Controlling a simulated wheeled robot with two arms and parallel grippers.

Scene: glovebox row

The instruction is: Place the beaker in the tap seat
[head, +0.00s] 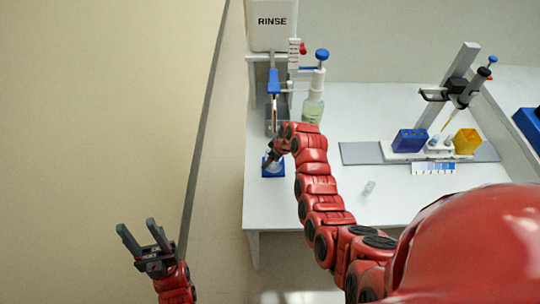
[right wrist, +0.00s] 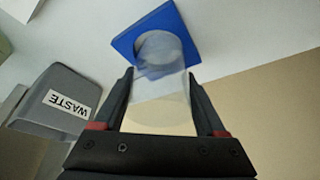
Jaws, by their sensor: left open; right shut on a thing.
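The clear beaker (right wrist: 160,105) is between the fingers of my right gripper, which is shut on it, as the right wrist view shows. In the head view my right gripper (head: 270,161) is low over the blue square tap seat (head: 265,173), below the tap of the RINSE tank. In the right wrist view the far end of the beaker overlaps the blue seat (right wrist: 186,22); I cannot tell whether it touches it. The beaker is mostly hidden in the head view. My left gripper (head: 138,229) is open and empty, left of the table, over the floor.
The RINSE tank (head: 271,31) stands above the seat, with a blue-capped bottle (head: 313,106) beside it. A WASTE bin (right wrist: 66,100) shows in the right wrist view.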

